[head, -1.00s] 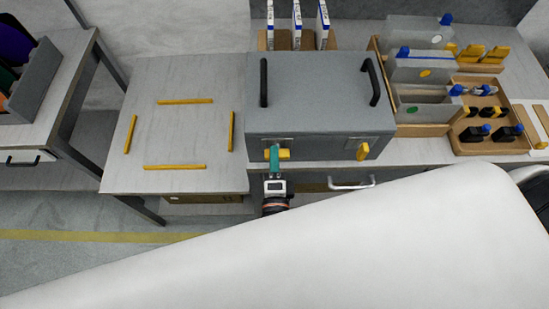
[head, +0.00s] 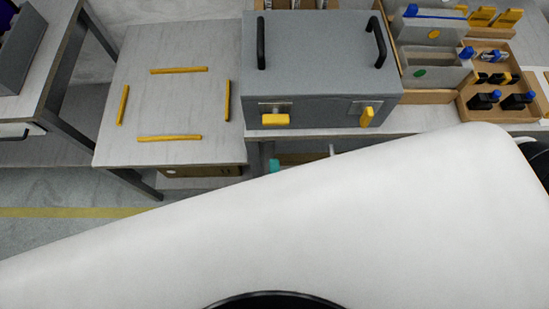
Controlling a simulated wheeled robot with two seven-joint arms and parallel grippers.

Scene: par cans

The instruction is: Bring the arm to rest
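My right gripper (head: 274,165) shows only as a small teal fingertip just above the edge of my large white arm link. The rest of it is hidden behind that link, so its opening cannot be seen. The fingertip is below and apart from the grey case (head: 322,60). The case has two black handles on top and two yellow latches on its front. The left latch (head: 275,120) lies level and the right latch (head: 366,117) stands upright. My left gripper is not in view.
A grey side table (head: 180,100) with several yellow strips stands left of the case. Wooden trays (head: 470,100) with grey holders and blue-capped items stand at the right. A dark-framed bench (head: 50,100) is at the far left. My arm link covers the lower view.

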